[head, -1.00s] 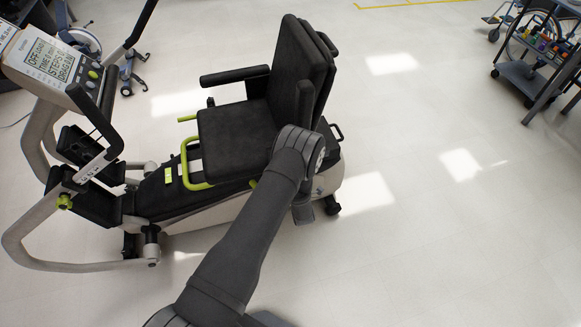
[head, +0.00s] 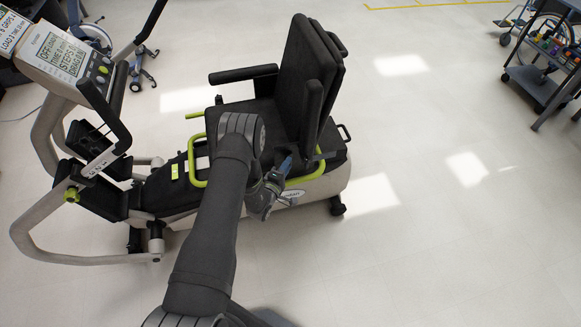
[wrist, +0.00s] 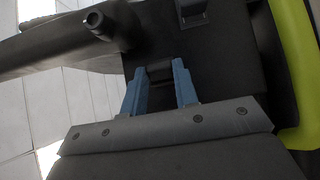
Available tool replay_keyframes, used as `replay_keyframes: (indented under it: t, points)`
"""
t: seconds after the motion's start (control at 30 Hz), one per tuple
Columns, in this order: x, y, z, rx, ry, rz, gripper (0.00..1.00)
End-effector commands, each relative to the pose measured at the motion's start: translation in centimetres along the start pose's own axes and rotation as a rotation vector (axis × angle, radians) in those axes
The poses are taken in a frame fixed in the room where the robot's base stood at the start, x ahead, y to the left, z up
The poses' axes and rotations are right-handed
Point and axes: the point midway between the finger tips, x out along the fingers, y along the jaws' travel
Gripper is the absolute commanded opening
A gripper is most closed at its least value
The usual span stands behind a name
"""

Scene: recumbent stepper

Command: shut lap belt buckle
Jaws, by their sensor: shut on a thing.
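My gripper shows in the wrist view (wrist: 160,88), with two blue fingers closed on a small dark block (wrist: 160,70), which looks like one half of the lap belt buckle. Another dark piece with a slot (wrist: 193,12) lies beyond the fingertips, a little to the right and apart from the held block; it looks like the other half. In the head view my gripper (head: 284,166) is at the near side of the black seat (head: 246,115), close to the backrest. The belt parts are too small and dark to make out there.
The near black armrest (head: 311,108) stands close above my gripper. A yellow-green bar (head: 312,172) runs beside the seat and shows in the wrist view (wrist: 298,60). The console (head: 66,55) and handles are at the left.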

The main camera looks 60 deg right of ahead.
Motion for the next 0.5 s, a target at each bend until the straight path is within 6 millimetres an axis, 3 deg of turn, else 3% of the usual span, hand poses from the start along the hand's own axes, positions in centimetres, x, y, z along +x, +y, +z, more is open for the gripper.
replay_keyframes:
  t: [0.5]
  points:
    - [0.1,-0.1,-2.4,0.002,-0.361,0.000,0.04]
